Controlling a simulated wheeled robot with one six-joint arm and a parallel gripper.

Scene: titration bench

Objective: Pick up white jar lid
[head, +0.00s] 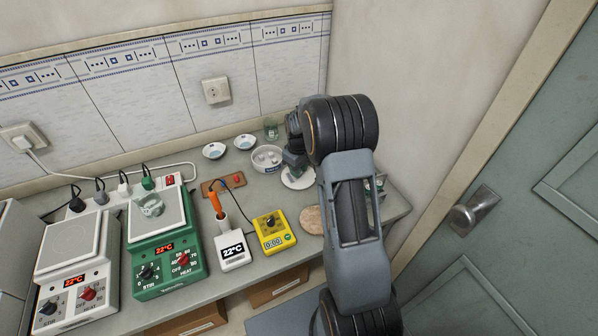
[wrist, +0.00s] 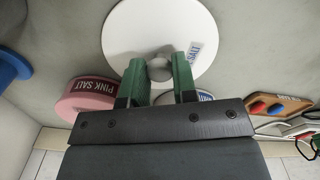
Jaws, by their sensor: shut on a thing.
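The white jar lid (wrist: 150,28) is a round white disc with a small round knob (wrist: 160,69) and a label ending in "SALT". My gripper (wrist: 160,75) has its green fingers on both sides of the knob, shut on it. In the head view the lid (head: 298,182) shows as a white disc below my gripper, partly hidden by my arm. I cannot tell whether it is lifted clear of the bench. A white open jar (head: 267,158) stands just left of it.
A pink jar labelled "PINK SALT" (wrist: 88,97) is left of my fingers in the wrist view. Two small white dishes (head: 214,151) and a glass beaker (head: 271,129) stand near the wall. A yellow meter (head: 272,231) and a green hotplate (head: 165,255) are further left.

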